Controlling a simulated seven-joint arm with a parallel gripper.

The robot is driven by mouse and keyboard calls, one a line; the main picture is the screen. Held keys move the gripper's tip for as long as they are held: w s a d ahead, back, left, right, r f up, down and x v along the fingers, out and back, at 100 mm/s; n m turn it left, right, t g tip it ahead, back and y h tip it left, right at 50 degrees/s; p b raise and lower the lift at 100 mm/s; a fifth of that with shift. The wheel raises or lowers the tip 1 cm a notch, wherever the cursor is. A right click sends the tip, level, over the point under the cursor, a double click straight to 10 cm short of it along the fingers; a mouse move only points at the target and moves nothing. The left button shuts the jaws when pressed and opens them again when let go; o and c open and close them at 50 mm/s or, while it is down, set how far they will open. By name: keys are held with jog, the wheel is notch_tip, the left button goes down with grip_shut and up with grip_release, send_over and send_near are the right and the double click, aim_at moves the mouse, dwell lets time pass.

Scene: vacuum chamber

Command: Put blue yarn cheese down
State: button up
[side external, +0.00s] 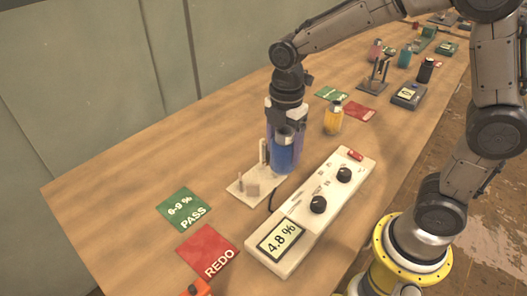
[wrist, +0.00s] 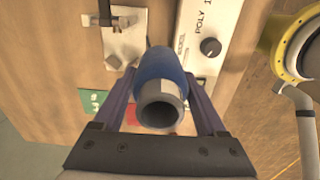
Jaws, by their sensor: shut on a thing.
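The blue yarn cheese (side external: 284,155) is a blue package on a grey tube. My gripper (side external: 284,128) is shut on it and points down over the table. In the wrist view the blue yarn cheese (wrist: 163,68) sits between the two fingers of my gripper (wrist: 162,88), its open grey tube end facing the camera. A pale plate with posts (side external: 256,185) is just beside and below it. I cannot tell whether the cheese touches the plate or table. A green PASS card (side external: 184,210) and a red REDO card (side external: 208,250) lie at the front left.
A white meter (side external: 310,212) with two black knobs reads 4.8 % close to the right of the cheese. A yellow package (side external: 333,118) stands behind. Similar plates, cards and coloured packages line the far table. The table's left part is clear.

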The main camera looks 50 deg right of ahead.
jog(key=s+r, duration=0.3)
jog(key=s, duration=0.3)
jog(key=w+a+n, duration=0.2)
jog(key=a+n, duration=0.6)
jog(key=n, duration=0.5)
send_over(204, 248)
notch_tip(204, 248, down, 11)
jog(key=shift+f, duration=1.35)
jog(key=shift+f, duration=0.15)
jog(key=o, duration=1.5)
